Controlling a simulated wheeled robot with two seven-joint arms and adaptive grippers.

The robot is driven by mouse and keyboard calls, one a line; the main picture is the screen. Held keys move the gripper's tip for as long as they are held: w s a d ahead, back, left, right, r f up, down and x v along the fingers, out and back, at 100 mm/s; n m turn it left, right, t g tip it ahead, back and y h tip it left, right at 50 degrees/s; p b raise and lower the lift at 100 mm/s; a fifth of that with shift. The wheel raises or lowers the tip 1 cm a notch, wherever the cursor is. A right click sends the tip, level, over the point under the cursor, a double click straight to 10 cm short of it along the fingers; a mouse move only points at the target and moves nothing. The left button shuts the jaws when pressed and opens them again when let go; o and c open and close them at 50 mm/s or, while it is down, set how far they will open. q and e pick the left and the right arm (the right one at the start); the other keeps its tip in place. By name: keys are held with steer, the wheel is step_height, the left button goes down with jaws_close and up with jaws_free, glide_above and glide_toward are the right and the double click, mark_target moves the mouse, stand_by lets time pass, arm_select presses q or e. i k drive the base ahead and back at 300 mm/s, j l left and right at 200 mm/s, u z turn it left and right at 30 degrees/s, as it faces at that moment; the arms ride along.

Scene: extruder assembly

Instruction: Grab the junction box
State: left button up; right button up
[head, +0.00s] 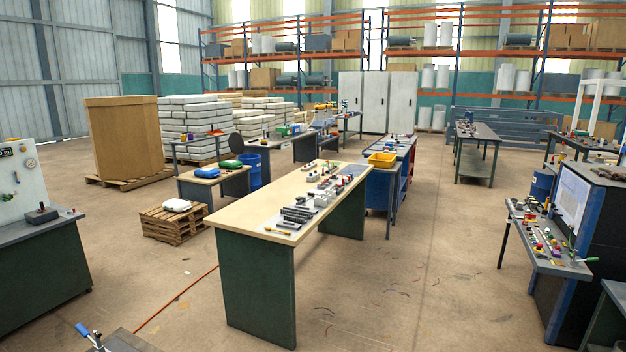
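A long wooden-topped table (262,204) with dark green legs stands in the middle of the head view. A group of small grey, white and black parts (298,214) lies along its right side. A light grey box-like part (321,201) sits among them. They are too small for me to tell which one is the junction box. A dark grey box with a knob (42,215) sits on the bench at the left. Neither of my grippers shows in this view.
A yellow bin (382,160) stands on a blue cabinet behind the table. A pallet stack (174,222) with a white bundle stands to its left. A bench with small parts (548,262) is at the right.

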mark_target(315, 176)
steer(key=i+z, duration=0.1)
steer(key=z, duration=0.6)
steer(key=i, duration=3.05)
steer(key=i+u, duration=0.1)
steer(key=i, duration=1.4)
steer(key=i+l, duration=0.15)
steer(key=i, duration=1.35)
steer(key=i+l, duration=0.15)
steer(key=i, duration=1.4)
steer(key=u, duration=0.45)
steer(key=i+u, duration=0.15)
steer(key=u, duration=0.8)
steer(key=l+u, duration=0.15)
steer(key=u, duration=0.3)
steer(key=i, duration=0.05)
